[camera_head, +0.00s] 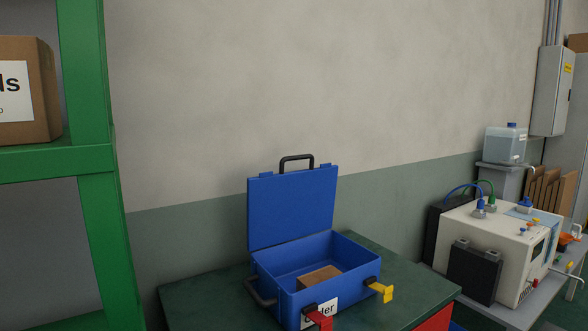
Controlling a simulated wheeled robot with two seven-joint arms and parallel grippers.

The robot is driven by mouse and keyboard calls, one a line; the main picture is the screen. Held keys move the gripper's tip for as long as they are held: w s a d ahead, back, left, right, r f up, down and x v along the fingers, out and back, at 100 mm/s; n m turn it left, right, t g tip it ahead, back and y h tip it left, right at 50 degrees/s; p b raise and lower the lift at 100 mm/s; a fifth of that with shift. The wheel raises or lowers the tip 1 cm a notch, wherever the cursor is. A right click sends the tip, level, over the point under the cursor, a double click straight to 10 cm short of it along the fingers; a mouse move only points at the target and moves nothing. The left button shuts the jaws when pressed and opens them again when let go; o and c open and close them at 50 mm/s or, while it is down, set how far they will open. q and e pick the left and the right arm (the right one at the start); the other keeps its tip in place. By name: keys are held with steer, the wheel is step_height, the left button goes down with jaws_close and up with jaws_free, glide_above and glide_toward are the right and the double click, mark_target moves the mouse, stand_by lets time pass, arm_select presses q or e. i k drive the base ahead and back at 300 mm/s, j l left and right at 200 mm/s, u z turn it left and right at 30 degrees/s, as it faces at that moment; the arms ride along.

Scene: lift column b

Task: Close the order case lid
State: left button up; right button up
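The blue order case (288,300) stands on a dark green table top. Its lid (291,208) is open and stands upright at the back, with a black handle (297,160) on its top edge. A brown block (319,278) lies inside the case. A white label with partly hidden lettering is on the front. A red tab (320,318) and a yellow tab (381,291) stick out from the front wall, each with a black mount. A dark handle (260,294) is on the case's left side. Neither of my grippers is in view.
A green shelf frame (90,170) with a cardboard box (25,90) stands at the left. A beige machine with cables (497,245) stands on a bench at the right. A wall is behind the case. Table top (405,273) is bare right of the case.

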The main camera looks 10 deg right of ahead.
mark_target(282, 207)
steer(key=k+l+u, duration=0.2)
steer(key=l, duration=0.25)
steer(key=l+u, duration=0.2)
steer(key=l, duration=0.25)
steer(key=k+l+u, duration=0.2)
steer(key=l, duration=0.2)
steer(key=i, duration=0.05)
